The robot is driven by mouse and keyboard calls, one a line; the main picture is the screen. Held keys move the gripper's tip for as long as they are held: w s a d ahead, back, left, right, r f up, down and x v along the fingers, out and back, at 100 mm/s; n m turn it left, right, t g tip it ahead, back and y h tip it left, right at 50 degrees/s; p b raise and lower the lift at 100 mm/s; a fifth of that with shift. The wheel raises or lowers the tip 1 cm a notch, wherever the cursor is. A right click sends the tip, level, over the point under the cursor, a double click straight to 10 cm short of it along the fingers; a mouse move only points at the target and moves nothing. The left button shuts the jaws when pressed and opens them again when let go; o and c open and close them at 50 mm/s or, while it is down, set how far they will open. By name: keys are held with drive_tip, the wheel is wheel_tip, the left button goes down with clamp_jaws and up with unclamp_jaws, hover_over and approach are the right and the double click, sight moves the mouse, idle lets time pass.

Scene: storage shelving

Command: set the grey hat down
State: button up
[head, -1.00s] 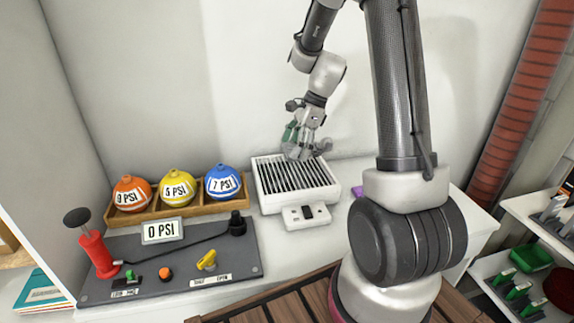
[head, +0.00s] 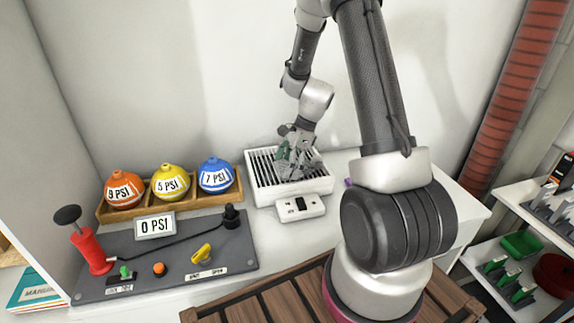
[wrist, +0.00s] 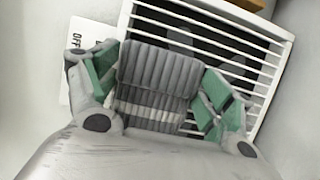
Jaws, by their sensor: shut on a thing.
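The grey hat (wrist: 158,80) is ribbed, with a pale band near its lower edge in the wrist view. My gripper (wrist: 160,95) is shut on it, with a green-padded finger at each side. In the head view my gripper (head: 297,160) is low over the white slatted rack (head: 262,197), and the hat there is small and mostly hidden by the fingers. The rack's white bars (wrist: 268,62) show behind the hat in the wrist view. I cannot tell whether the hat touches the bars.
A white switch box (head: 301,208) joins the rack's front. Left of the rack, a wooden tray (head: 150,211) holds orange, yellow and blue balls. A grey pump panel (head: 180,255) with a red pump (head: 93,249) lies in front. Bare white counter shows right of the rack.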

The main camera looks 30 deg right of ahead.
drive_tip(key=o, duration=1)
drive_tip(key=shift+f, duration=0.1)
drive_tip(key=shift+c, duration=0.2)
drive_tip(key=shift+d+r, duration=0.15)
drive_tip(key=shift+r, duration=0.35)
drive_tip(key=w+v, duration=0.1)
drive_tip(key=v, duration=1)
drive_tip(key=s+a+r+n+t+h, duration=0.1)
drive_tip(key=s+a+r+n+h, duration=0.25)
drive_tip(key=s+r+n, duration=0.9)
drive_tip(key=s+r+n+t+h, duration=0.1)
drive_tip(key=s+r+n+t, duration=0.1)
drive_tip(key=s+n, duration=0.5)
drive_tip(key=s+r, duration=0.1)
drive_tip(key=s, duration=0.5)
drive_tip(key=shift+r+n+t, duration=0.25)
drive_tip(key=shift+n+t, duration=0.05)
drive_tip(key=shift+n, duration=0.05)
drive_tip(key=shift+s+d, duration=0.1)
drive_tip(key=shift+s, duration=0.05)
